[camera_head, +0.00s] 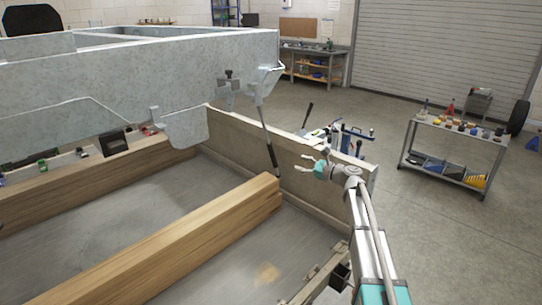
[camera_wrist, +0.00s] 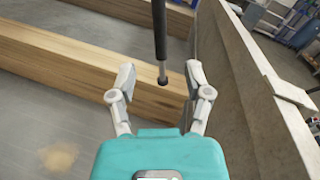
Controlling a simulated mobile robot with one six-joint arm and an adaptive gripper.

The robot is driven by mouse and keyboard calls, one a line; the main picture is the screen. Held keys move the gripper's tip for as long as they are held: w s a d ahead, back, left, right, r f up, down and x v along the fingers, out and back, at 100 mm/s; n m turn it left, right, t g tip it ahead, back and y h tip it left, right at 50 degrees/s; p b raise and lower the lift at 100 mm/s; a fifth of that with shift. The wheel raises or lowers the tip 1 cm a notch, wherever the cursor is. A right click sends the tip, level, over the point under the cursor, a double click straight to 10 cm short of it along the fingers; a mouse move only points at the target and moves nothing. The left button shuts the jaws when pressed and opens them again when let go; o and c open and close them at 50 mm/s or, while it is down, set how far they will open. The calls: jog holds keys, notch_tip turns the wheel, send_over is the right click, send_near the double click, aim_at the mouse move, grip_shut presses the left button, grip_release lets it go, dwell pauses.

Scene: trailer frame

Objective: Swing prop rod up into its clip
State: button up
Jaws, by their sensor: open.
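The prop rod (camera_head: 265,130) hangs from a bracket under the grey speckled upper frame and slants down, its lower part black. In the wrist view the rod (camera_wrist: 159,35) comes down from the top, and its free lower end shows between the fingertip directions, apart from both fingers. My gripper (camera_head: 304,163) is open and empty, just right of the rod's lower end. A bracket with a dark knob (camera_head: 228,74) sits on the upper frame's side, left of the rod's top; I cannot tell whether it is the clip.
A thick wooden beam (camera_head: 190,232) lies left of my gripper, its end near the rod. A beige side board (camera_head: 330,168) runs behind the rod and gripper. A tool cart (camera_head: 440,141) stands at the right. Open floor (camera_head: 450,240) lies right of my arm.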

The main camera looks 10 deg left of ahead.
aim_at(272, 159)
jog(key=x, duration=1.3)
jog(key=shift+w, duration=0.15)
